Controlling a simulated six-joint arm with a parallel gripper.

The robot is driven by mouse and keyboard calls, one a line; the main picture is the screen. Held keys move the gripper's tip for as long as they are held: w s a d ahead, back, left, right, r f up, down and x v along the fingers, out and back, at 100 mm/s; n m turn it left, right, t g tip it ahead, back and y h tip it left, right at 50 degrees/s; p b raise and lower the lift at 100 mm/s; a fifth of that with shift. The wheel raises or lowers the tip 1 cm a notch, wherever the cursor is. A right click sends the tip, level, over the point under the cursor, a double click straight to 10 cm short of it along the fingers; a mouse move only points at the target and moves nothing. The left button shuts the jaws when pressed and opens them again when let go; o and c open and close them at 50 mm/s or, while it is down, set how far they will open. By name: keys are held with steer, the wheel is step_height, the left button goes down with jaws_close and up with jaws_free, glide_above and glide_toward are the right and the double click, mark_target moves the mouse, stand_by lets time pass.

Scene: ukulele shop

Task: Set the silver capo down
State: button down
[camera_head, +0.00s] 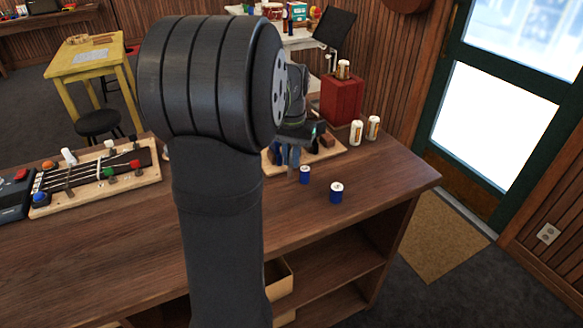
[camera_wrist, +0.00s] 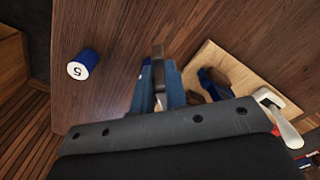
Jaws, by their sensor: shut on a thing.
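My gripper (camera_wrist: 157,84) shows its blue fingers in the wrist view, closed around a narrow grey metallic piece, the silver capo (camera_wrist: 158,56). The capo sticks out past the fingertips, and most of it is hidden between them. In the head view my gripper (camera_head: 290,157) is over the counter (camera_head: 392,185), beside a pale wooden board (camera_head: 330,153). My own arm covers much of that view, and I cannot make out the capo there. Whether the capo touches the counter I cannot tell.
Two blue cylinders (camera_head: 305,175) (camera_head: 336,192) stand on the counter nearby; one with a 5 on top shows in the wrist view (camera_wrist: 82,65). Two cans (camera_head: 356,132) (camera_head: 373,127) and a red box (camera_head: 342,99) stand behind. A fretboard on a board (camera_head: 100,175) is at left.

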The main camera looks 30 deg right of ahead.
mark_target(292, 169)
steer(key=shift+f, duration=1.9)
steer(key=c, duration=1.4)
jaws_free()
steer(key=shift+f, duration=0.15)
steer(key=shift+c, duration=0.2)
steer(key=shift+o, duration=0.3)
step_height(292, 169, up, 12)
steer(key=shift+r, duration=0.2)
